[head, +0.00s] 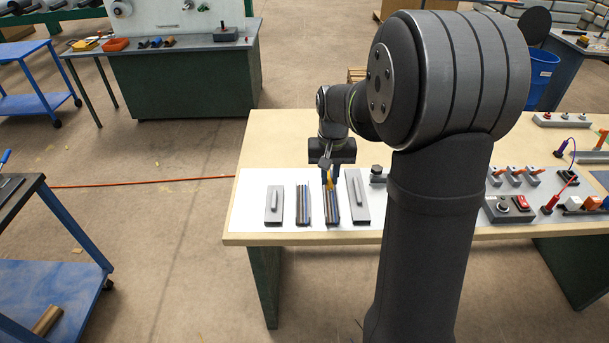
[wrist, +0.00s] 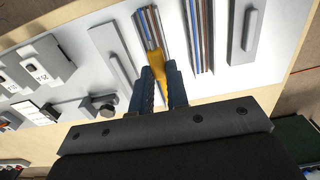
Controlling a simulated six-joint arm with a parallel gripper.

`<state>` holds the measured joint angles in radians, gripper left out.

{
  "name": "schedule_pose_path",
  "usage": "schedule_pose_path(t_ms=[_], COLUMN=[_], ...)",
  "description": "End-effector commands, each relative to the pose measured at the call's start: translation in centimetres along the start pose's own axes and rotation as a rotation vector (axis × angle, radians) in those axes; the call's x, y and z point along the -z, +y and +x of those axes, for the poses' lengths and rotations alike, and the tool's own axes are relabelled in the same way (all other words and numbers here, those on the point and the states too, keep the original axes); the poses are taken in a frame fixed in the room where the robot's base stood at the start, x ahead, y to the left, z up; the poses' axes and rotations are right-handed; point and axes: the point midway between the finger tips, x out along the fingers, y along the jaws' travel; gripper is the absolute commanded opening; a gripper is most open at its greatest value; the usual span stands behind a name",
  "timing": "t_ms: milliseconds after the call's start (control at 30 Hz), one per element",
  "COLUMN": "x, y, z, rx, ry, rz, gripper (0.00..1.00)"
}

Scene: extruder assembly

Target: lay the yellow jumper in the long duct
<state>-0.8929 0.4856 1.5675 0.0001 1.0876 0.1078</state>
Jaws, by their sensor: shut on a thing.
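My gripper (wrist: 165,72) is shut on the yellow jumper (wrist: 158,68), which shows between the two blue fingers in the wrist view. In the head view the yellow jumper (head: 329,183) shows just under my gripper (head: 328,177), at the far end of the right-hand duct. This duct (head: 332,206) looks the longer of two and holds several strips or wires side by side; it also shows in the wrist view (wrist: 149,24). The jumper overlaps the duct's end in both views. I cannot tell whether it touches the duct. Its lower part is partly hidden.
A second, shorter duct (head: 303,207) with wires lies to the left. Grey covers with raised bars lie on the outer sides, one at left (head: 273,207) and one at right (head: 357,198). Grey blocks and a knob (wrist: 105,103) stand nearby. Switches and plugs crowd the table's right.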

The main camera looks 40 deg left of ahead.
Motion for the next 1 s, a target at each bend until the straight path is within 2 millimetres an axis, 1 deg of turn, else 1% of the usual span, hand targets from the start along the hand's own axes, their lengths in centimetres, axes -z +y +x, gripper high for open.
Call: schedule_pose_path(t_ms=[33,133,400,533,667,1000], x=[0.0,0.0,0.0,0.0,0.0,0.0], y=[0.6,1.1,1.1,1.1,1.1,1.1], z=[0.0,0.0,0.1,0.4,1.3,4.7], rx=[0.000,0.000,0.000,0.000,0.000,0.000], ry=[0.000,0.000,0.000,-0.001,-0.002,-0.002], rz=[0.003,0.000,-0.001,-0.001,-0.001,-0.001], gripper=[0.00,0.00,0.00,0.00,0.00,0.00])
